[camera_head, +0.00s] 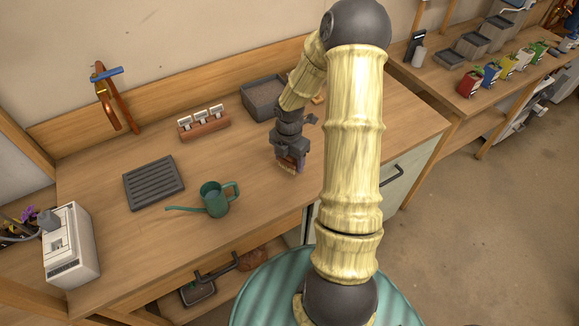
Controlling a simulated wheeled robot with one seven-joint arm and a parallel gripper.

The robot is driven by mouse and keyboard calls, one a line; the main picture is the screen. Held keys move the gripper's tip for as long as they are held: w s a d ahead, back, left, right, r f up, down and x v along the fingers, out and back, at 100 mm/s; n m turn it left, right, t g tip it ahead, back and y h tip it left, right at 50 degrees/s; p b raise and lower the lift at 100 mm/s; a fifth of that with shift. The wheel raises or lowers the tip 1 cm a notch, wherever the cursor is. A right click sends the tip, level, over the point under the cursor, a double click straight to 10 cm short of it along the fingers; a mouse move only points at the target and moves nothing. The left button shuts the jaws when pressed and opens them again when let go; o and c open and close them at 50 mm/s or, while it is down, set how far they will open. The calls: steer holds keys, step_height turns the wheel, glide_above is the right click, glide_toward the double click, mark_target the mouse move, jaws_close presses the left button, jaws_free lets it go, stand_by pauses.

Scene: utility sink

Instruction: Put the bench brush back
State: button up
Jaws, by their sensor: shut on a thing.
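My gripper (289,154) points down over the middle of the wooden bench, right of the green watering can. It is shut on the bench brush (289,168), whose dark reddish-brown body and pale bristles show just under the fingers. The fingers and wrist hide most of the brush. The bristles are close to the bench top, but I cannot tell if they touch it.
A green watering can (216,201) stands left of my gripper, with a dark slatted tray (154,183) beyond it. A grey bin (264,97) and a rack with white tags (203,123) stand at the back. Bare bench (400,125) lies right of my arm.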

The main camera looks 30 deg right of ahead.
mark_target(290, 167)
steer(key=shift+d, duration=0.15)
steer(key=shift+w+f, duration=0.1)
steer(key=shift+f, duration=1.8)
steer(key=shift+s+f, duration=0.15)
steer(key=shift+s, duration=0.05)
steer(key=o, duration=1)
steer(key=shift+w, duration=0.1)
steer(key=shift+c, duration=0.2)
step_height(290, 167, up, 12)
steer(key=shift+r, duration=0.2)
